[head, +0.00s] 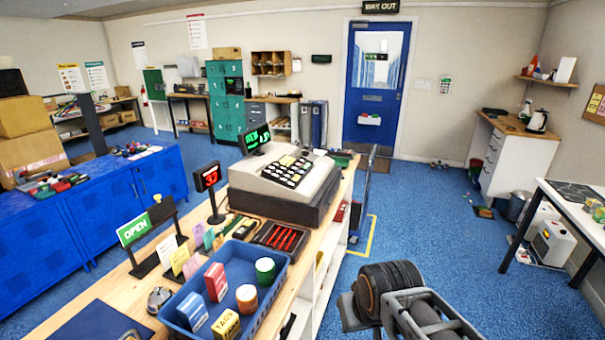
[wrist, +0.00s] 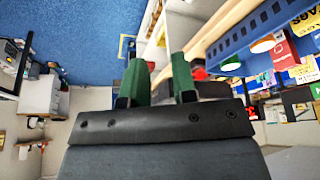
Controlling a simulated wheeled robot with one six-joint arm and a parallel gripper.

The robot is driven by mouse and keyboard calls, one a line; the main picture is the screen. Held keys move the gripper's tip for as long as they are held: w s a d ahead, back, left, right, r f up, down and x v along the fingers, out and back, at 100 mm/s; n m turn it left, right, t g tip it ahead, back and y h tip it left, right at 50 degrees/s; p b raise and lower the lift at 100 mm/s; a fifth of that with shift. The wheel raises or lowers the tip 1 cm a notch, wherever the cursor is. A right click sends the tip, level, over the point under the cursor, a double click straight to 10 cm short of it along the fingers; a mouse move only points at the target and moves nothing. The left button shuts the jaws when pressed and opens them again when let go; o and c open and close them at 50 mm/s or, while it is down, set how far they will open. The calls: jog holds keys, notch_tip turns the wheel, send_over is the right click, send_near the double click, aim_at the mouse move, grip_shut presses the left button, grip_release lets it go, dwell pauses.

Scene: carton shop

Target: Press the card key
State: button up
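The cash register (head: 284,184) stands on the wooden counter, pale grey with a dark base and a lit green display (head: 255,139). Its sloped keypad (head: 288,171) has dark keys with light marks and some pale yellow keys; the labels are too small to tell which is the card key. My gripper (wrist: 159,78) shows two green fingers with a gap between them and nothing held. In the head view my arm is at the lower right, in front of and apart from the register; the fingertips cannot be made out there.
A blue tray (head: 196,324) with boxes and rolls, an OPEN sign (head: 135,230) and a small red display (head: 209,177) stand on the counter (head: 118,288). Blue cabinets (head: 107,205) are at left. The blue floor (head: 420,215) right of the counter is mostly clear.

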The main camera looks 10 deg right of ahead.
grip_shut()
dwell(1.0)
